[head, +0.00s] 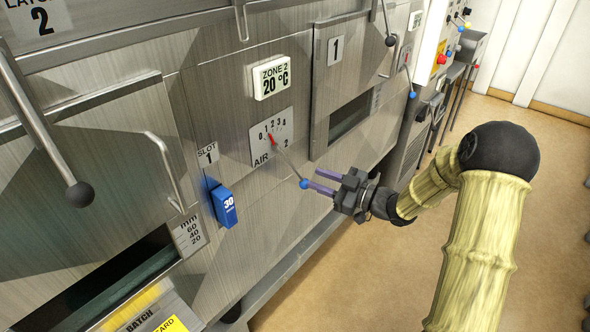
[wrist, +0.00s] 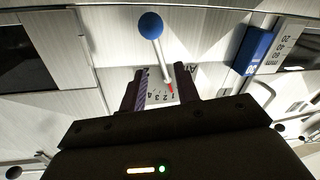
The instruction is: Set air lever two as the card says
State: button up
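Air lever two has a white plate (head: 286,133) marked AIR 2 with a scale from 0 to 4. Its red pointer (head: 270,139) is near the low end, around 1; I cannot tell exactly. Its rod slants down right to a blue ball (head: 304,184). My gripper (head: 314,181) is open, its purple fingers just right of the ball. In the wrist view the ball (wrist: 151,25) shows beyond the fingertips (wrist: 158,78), with nothing between them. The batch card (head: 172,325) is cut off at the bottom edge; its setting cannot be read.
A blue block (head: 224,206) marked 30 sits under the SLOT 1 label, left of the lever. A ZONE 2 display (head: 271,77) reads 20 °C above the plate. Another lever with a blue ball (head: 412,95) is farther right. Bare floor (head: 330,290) lies in front.

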aim_at(296, 171)
jog(key=x, duration=0.8)
jog(key=shift+p, duration=0.35)
jog(key=shift+c, duration=0.2)
grip_shut()
